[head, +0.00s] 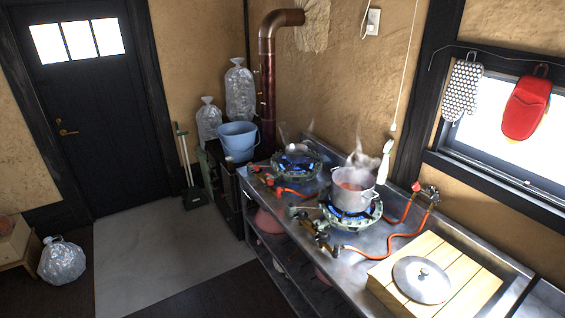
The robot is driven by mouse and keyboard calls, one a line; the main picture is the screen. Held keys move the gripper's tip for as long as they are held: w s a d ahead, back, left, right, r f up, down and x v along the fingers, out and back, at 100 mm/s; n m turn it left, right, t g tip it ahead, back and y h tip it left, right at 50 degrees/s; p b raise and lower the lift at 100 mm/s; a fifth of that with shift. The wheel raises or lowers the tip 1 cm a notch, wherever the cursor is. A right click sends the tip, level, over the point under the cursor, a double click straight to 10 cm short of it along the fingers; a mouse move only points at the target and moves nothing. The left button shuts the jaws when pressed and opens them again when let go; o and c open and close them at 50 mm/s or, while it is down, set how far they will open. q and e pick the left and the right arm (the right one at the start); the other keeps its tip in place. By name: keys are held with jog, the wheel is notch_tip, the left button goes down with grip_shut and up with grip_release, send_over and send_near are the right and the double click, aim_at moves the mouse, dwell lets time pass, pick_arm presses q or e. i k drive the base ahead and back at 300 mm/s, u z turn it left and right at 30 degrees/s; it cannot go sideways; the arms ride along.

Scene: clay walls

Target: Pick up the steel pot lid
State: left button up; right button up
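A steaming steel pot (353,190) with reddish contents stands uncovered on the nearer gas burner, left of and beyond the board. Neither of my grippers is in the head view.
The lit near burner (349,217) and a farther lit burner (297,166) stand on the counter (330,258). Orange gas hoses (392,250) run close to the board. A blue bucket (238,140) stands at the back. Mitts (526,106) hang at the window. Grey floor (165,260) is clear at left.

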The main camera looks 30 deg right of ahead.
aim_at(422, 280)
jog(key=i, duration=2.1)
jog(key=z, duration=2.7)
